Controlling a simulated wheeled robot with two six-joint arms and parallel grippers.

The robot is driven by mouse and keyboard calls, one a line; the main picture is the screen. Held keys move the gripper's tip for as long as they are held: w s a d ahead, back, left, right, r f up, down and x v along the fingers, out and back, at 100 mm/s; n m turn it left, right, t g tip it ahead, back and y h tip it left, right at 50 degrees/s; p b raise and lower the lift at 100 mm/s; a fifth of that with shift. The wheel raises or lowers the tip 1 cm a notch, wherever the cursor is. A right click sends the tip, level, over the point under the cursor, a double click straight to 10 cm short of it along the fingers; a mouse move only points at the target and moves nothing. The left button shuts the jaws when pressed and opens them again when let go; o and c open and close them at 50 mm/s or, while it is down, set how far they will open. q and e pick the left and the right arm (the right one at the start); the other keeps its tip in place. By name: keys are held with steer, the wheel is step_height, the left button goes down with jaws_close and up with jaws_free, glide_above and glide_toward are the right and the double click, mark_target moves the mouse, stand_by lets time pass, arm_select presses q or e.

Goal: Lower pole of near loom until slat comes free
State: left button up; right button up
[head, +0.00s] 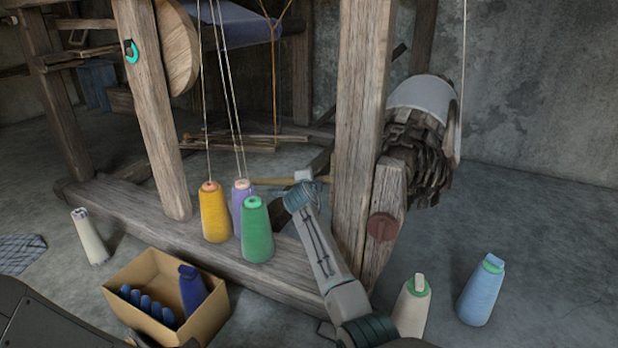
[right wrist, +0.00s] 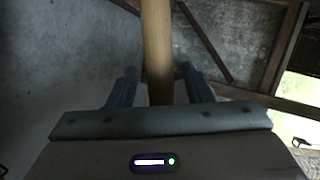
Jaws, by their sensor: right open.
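The near loom's thick wooden post (head: 360,130) stands right of centre in the head view, on a heavy floor beam (head: 130,222). A pale round wooden pole (head: 268,180) lies roughly level just left of that post. My right gripper (head: 298,190) is at the pole, its arm rising from the bottom. In the right wrist view the pole (right wrist: 157,35) runs between the two fingers of my open right gripper (right wrist: 157,80). Whether a finger touches it I cannot tell. I cannot pick out the slat for certain. My left gripper is not in view.
Yellow (head: 215,215), purple (head: 237,200) and green (head: 257,232) thread cones stand on the beam. A cardboard box (head: 205,318) with dark blue spools, a white cone (head: 89,238), a cream cone (head: 412,308) and a blue cone (head: 480,292) stand on the floor.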

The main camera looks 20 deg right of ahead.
steer(key=p+v, duration=0.3)
steer(key=v, duration=0.3)
steer(key=shift+r, duration=0.1)
